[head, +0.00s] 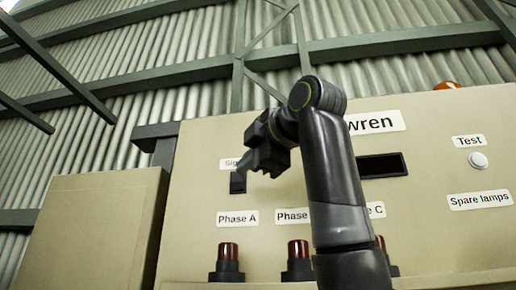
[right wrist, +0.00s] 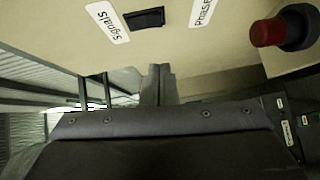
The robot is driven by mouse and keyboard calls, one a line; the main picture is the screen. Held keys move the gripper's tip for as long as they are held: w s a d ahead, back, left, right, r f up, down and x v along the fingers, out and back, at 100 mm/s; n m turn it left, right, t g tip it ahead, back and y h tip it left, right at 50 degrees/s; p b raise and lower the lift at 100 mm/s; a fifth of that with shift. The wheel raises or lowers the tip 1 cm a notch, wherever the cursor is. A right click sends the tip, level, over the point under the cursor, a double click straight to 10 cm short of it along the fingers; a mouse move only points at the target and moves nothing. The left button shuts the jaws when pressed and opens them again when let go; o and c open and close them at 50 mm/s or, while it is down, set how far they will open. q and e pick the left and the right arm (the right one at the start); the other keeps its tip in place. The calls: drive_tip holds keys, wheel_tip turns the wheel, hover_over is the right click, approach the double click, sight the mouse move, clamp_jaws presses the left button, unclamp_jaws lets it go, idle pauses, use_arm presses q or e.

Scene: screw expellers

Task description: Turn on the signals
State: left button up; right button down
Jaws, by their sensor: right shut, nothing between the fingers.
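The black rocker switch (head: 238,183) sits on the beige panel under a label that my right gripper partly covers. In the right wrist view the switch (right wrist: 146,19) is in full sight beside its "Signals" label (right wrist: 108,22). My right gripper (head: 243,168) is shut and empty, with its fingertips just above the switch in the head view. In the right wrist view the closed fingertips (right wrist: 158,72) point toward the panel, a little apart from the switch in the picture. I cannot tell whether they touch the panel. My left gripper is in neither view.
Red lamps on black bases stand below the Phase labels, at the left (head: 228,262) and middle (head: 298,260); my arm mostly hides another. A dark display (head: 382,166) and white Test button (head: 478,160) are to the right. A beige cabinet (head: 95,235) stands left.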

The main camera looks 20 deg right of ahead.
sight(233, 188)
drive_tip(key=w+p, duration=0.1)
drive_tip(key=w, duration=0.1)
drive_tip(key=w+d+p, duration=0.1)
drive_tip(key=w, duration=0.1)
drive_tip(key=w+p, duration=0.1)
drive_tip(key=w, duration=0.2)
drive_tip(key=shift+w+d+f, duration=0.1)
drive_tip(key=shift+d+f, duration=0.25)
drive_tip(key=shift+f, duration=0.05)
drive_tip(key=shift+a, duration=0.1)
drive_tip(key=shift+a, duration=0.15)
drive_tip(key=shift+w+d+f+n+t+b, duration=0.3)
drive_tip(key=shift+f+n+t+b, duration=0.1)
drive_tip(key=shift+f+n+t, duration=0.1)
drive_tip(key=shift+r, duration=0.35)
drive_tip(key=shift+a+p, duration=0.15)
drive_tip(key=shift+p, duration=0.15)
